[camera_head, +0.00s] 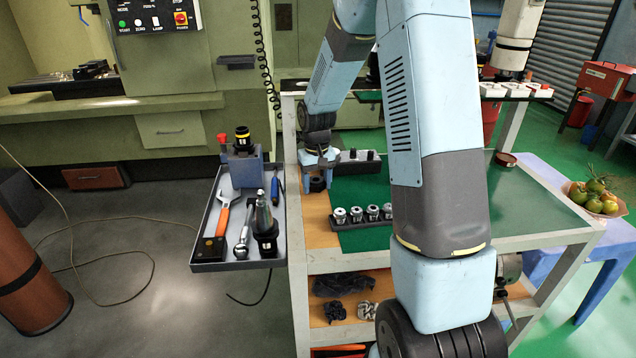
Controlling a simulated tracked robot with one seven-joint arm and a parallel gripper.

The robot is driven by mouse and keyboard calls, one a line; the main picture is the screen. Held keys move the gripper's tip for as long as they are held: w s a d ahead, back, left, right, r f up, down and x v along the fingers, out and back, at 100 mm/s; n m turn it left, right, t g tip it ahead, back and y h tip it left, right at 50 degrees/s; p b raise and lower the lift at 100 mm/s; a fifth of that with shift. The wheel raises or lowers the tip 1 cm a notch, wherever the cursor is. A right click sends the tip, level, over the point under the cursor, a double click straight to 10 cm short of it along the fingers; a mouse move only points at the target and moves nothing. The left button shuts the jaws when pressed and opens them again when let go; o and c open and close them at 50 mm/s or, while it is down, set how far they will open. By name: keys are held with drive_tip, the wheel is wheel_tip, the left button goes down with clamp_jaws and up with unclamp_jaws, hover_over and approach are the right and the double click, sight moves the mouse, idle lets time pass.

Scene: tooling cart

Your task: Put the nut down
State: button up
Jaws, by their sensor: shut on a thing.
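My gripper (318,174) is small in this view, pointing down over the left end of the cart's top. It is shut on a small dark nut (317,184), low over the wooden strip by the green mat (362,190). I cannot tell whether the nut touches the surface. My blue and grey arm hides much of the cart's middle.
A row of metal collets in a dark rack (362,215) stands on the mat to the right, with a dark block (358,162) behind. A grey side tray (212,215) holds tools and a tool holder (265,218). Green cart top right of my arm (530,205) is mostly clear.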

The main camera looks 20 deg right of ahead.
sight(317, 181)
drive_tip(key=shift+s+f, duration=0.2)
drive_tip(key=shift+f, duration=0.4)
drive_tip(key=o, duration=1.3)
drive_tip(key=shift+s+f, duration=0.1)
drive_tip(key=shift+o, duration=0.5)
drive_tip(key=r, duration=1.3)
drive_tip(key=shift+w+r, duration=0.2)
drive_tip(key=shift+r, duration=0.1)
drive_tip(key=s+r+t, duration=0.3)
drive_tip(key=s+r, duration=0.8)
drive_tip(key=s, duration=0.3)
drive_tip(key=shift+s+d+r+m+t, duration=0.1)
drive_tip(key=shift+s+r+t, duration=0.35)
drive_tip(key=shift+s, duration=2.25)
drive_tip(key=shift+s+d+r+m+t, duration=0.1)
drive_tip(key=shift+s+r+t, duration=0.35)
drive_tip(key=shift+s, duration=2.25)
drive_tip(key=shift+s+r+m+t, duration=0.1)
drive_tip(key=shift+s+r+t, duration=0.35)
drive_tip(key=shift+s, duration=2.25)
